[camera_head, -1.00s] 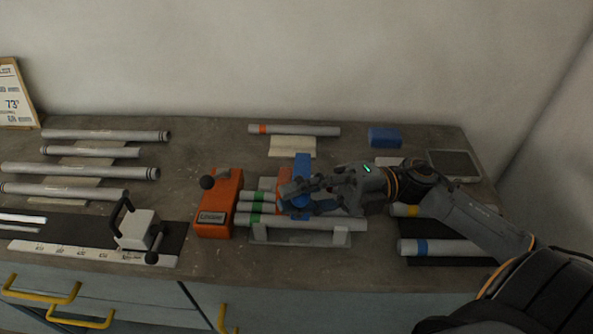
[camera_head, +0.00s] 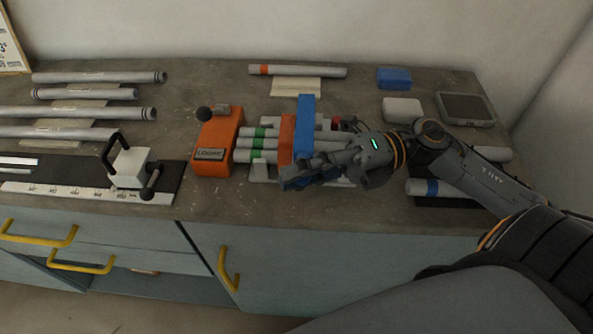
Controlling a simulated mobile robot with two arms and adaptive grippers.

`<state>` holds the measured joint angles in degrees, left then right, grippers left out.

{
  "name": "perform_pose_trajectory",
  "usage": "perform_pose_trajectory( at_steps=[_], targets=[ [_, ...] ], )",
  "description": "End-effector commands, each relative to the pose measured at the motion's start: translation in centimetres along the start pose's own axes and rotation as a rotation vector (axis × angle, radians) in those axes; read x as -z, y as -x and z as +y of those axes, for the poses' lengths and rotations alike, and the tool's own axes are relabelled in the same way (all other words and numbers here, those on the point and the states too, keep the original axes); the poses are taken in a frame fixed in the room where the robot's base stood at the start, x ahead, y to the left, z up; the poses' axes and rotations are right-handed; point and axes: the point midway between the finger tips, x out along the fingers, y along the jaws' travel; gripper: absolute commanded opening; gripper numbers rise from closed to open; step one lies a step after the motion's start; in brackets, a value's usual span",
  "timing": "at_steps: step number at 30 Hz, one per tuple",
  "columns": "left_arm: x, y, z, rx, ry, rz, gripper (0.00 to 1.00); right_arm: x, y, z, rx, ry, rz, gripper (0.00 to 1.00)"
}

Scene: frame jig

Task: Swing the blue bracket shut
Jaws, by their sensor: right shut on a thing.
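The blue bracket (camera_head: 305,112) lies across the grey tubes (camera_head: 258,144) in the frame jig, running from back to front. An orange-red strip (camera_head: 287,138) lies along its left side. My right gripper (camera_head: 290,183) is at the bracket's near end, shut on it, in front of the tubes. The fingers and hand hide the bracket's near end and part of the jig. My left gripper is not in view.
An orange clamp block (camera_head: 217,145) with a black knob stands left of the jig. A white block with black handles (camera_head: 131,168) stands farther left. Grey tubes (camera_head: 75,113) lie at the left. A blue block (camera_head: 394,78) lies at the back right.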

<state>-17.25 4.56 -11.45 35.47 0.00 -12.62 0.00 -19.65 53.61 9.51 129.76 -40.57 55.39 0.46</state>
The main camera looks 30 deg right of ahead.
Motion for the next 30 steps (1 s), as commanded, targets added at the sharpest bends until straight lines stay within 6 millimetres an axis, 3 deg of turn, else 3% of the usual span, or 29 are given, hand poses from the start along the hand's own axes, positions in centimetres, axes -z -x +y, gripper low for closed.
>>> perform_pose_trajectory(
  at_steps=[5,6,9,22,30],
  targets=[
    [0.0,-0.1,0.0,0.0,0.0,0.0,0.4,0.1,0.1,-0.5,0.01,-0.002,0.004,0.0],
    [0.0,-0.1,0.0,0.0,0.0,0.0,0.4,0.1,0.1,-0.5,0.01,-0.002,0.004,0.28],
    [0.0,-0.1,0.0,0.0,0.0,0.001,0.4,0.1,0.1,-0.5,0.009,-0.003,0.004,0.48],
    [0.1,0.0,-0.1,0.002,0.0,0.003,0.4,0.1,0.7,-0.3,0.005,-0.004,0.002,0.48],
    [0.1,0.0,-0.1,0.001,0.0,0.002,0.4,0.1,5.4,-0.4,0.006,-0.005,-0.002,0.48]
  ],
)
